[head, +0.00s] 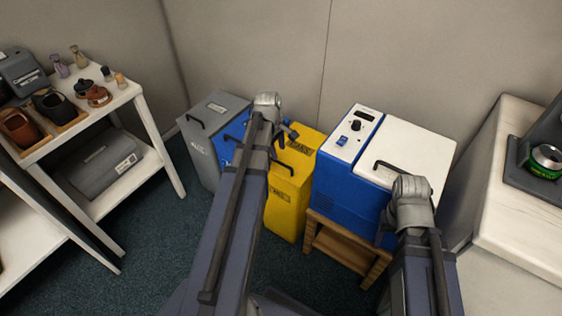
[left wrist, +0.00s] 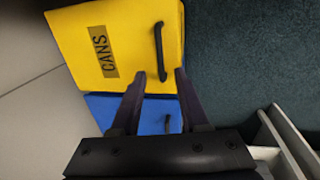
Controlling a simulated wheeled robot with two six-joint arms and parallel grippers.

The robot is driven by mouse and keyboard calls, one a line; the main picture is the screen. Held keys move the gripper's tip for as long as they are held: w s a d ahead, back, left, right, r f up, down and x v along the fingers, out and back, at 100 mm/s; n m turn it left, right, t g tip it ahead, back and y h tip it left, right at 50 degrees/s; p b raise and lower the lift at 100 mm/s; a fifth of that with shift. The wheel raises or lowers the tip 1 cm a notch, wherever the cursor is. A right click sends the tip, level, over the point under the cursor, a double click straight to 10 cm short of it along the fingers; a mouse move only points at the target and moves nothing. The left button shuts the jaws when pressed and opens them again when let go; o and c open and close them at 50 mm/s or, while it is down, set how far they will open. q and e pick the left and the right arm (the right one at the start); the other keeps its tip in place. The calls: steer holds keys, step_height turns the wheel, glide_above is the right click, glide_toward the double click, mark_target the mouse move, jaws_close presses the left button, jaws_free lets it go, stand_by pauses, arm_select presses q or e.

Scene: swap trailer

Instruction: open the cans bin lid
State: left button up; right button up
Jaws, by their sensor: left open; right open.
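The yellow cans bin (head: 288,205) stands against the back wall in the head view, its lid (head: 307,158) down. The left wrist view shows the yellow lid (left wrist: 85,35) from above, with a CANS label (left wrist: 102,50) and a black bar handle (left wrist: 160,50). My left gripper (head: 289,134) is over the lid, its fingers open and empty. In the left wrist view its fingertips (left wrist: 156,78) lie just below the handle's near end, with no visible grip. My right gripper (head: 385,225) is in front of the blue cooler, mostly hidden behind its wrist.
A blue bin (head: 232,130) and a grey bin (head: 202,155) stand left of the yellow one. A blue-and-white cooler (head: 345,185) on a wooden stand (head: 335,245) stands close at its right. A white shelf (head: 150,125) is at the left, a pale counter (head: 520,190) at the right.

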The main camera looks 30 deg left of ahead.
mark_target(280, 163)
arm_select(q)
steer(key=f+b, duration=0.2)
steer(key=w+f+b, duration=0.1)
steer(key=f+b, duration=0.3)
steer(key=f, duration=0.1)
steer(key=shift+w, duration=0.15)
steer(key=shift+r, duration=0.1)
jaws_close()
stand_by(1.2)
